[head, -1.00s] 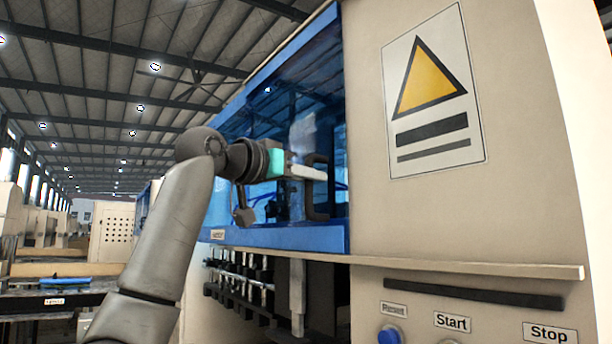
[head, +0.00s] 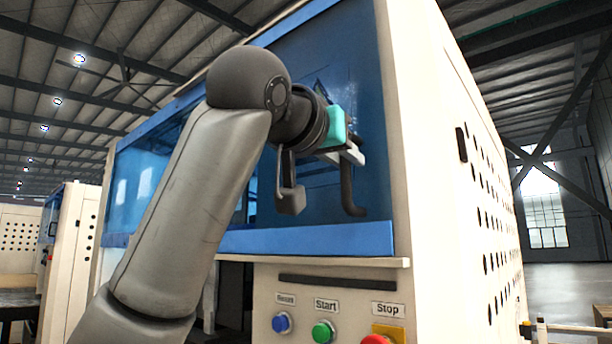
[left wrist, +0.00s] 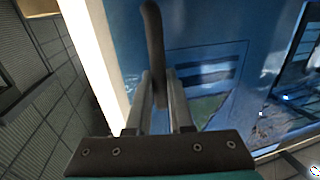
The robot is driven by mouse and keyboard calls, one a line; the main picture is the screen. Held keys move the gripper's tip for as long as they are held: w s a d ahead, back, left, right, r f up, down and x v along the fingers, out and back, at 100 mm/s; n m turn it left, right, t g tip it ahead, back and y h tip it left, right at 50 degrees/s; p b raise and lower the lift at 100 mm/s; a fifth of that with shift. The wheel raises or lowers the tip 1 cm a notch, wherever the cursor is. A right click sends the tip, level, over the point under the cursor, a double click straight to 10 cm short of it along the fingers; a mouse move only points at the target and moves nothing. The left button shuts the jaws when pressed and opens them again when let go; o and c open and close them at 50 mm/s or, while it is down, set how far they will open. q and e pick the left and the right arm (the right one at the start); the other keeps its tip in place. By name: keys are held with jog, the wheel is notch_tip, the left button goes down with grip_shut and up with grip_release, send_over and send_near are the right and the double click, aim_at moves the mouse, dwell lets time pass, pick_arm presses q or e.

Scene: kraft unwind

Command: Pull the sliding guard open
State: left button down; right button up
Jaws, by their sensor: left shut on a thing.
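The sliding guard (head: 372,110) is a blue see-through panel in a blue frame on the front of the cream machine. It reaches close to the machine's right front edge. Its dark upright handle (head: 353,198) is near its right end. My left gripper (head: 350,156) is at the handle, with its fingers shut on it. In the left wrist view the handle (left wrist: 152,35) stands between the two fingers (left wrist: 159,92), and a warning sign (left wrist: 210,85) shows through the blue panel (left wrist: 235,30). My forearm hides part of the guard. My right gripper is not in view.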

aim_at(378, 160)
pick_arm(q)
jog(key=shift+s+d, duration=0.9)
jog(key=shift+d, duration=0.25)
jog(key=shift+s+d, duration=0.35)
jog(key=shift+d, duration=0.05)
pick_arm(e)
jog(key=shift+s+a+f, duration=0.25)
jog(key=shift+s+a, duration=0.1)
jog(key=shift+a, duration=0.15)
pick_arm(q)
jog(key=c, duration=0.8)
grip_release()
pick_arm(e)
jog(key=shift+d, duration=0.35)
pick_arm(q)
jog(key=b+v, duration=0.4)
jog(key=v, duration=1.1)
jog(key=shift+b, duration=0.4)
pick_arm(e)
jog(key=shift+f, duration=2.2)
pick_arm(q)
jog(key=shift+s, duration=0.15)
